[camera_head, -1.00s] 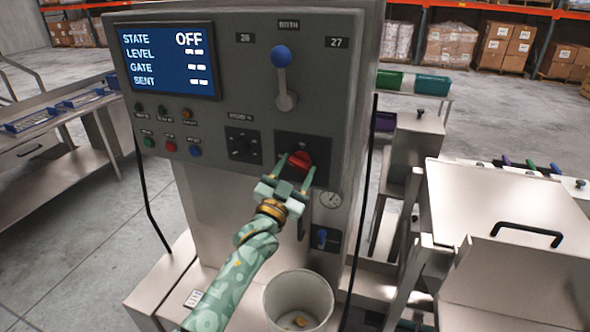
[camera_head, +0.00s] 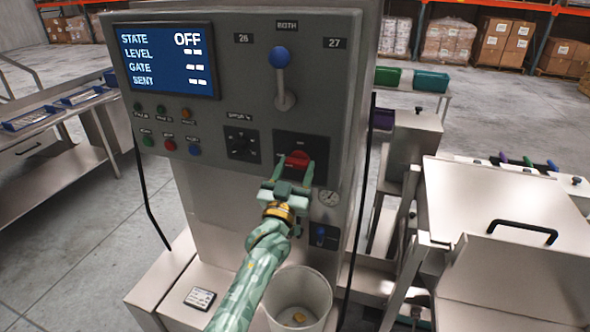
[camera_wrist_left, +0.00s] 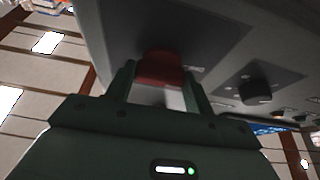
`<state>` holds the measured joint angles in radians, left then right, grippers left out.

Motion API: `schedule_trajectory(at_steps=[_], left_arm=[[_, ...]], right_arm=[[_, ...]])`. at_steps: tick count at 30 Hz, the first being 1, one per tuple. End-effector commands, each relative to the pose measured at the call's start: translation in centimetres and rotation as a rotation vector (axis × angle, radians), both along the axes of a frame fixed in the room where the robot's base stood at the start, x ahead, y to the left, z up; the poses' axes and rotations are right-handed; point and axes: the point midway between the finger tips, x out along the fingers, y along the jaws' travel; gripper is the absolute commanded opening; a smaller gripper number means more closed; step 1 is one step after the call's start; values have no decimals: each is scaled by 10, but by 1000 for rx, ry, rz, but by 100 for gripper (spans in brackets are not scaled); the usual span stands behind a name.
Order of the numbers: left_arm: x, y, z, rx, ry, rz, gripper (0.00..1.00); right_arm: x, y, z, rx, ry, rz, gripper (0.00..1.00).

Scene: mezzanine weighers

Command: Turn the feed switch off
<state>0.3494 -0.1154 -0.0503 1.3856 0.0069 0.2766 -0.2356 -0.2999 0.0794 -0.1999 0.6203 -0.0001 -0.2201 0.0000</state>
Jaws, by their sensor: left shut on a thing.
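The feed switch is a red knob (camera_head: 298,159) on a dark plate at the lower right of the grey control panel (camera_head: 220,105). In the left wrist view the red knob (camera_wrist_left: 160,69) sits between the two fingers. My left gripper (camera_head: 292,172) reaches up to it from below and is shut on it, one finger on each side. The display (camera_head: 167,60) reads STATE OFF, with dashes for LEVEL, GATE and SENT. My right gripper is not in view.
A blue-tipped lever (camera_head: 281,58) stands above the knob, and a black dial (camera_head: 240,145) is to its left. A gauge (camera_head: 328,197) and a small blue switch (camera_head: 321,233) are below right. A white bucket (camera_head: 300,283) stands beneath my arm.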

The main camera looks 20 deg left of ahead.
Motion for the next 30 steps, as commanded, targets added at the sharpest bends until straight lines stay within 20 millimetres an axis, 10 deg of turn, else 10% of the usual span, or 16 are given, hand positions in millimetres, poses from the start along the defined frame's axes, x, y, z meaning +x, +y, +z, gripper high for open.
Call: schedule_trajectory(at_steps=[4,5,7,20,30], left_arm=[[0,0,-2,-4,3,-2,30],[0,0,-2,-4,3,-2,56],[0,0,-2,-3,3,-1,75],[-12,0,-7,-1,2,0,75],[-93,2,-42,-3,5,-1,75]], right_arm=[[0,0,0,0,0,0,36],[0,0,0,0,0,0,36],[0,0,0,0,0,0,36],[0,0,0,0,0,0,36],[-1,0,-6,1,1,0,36]])
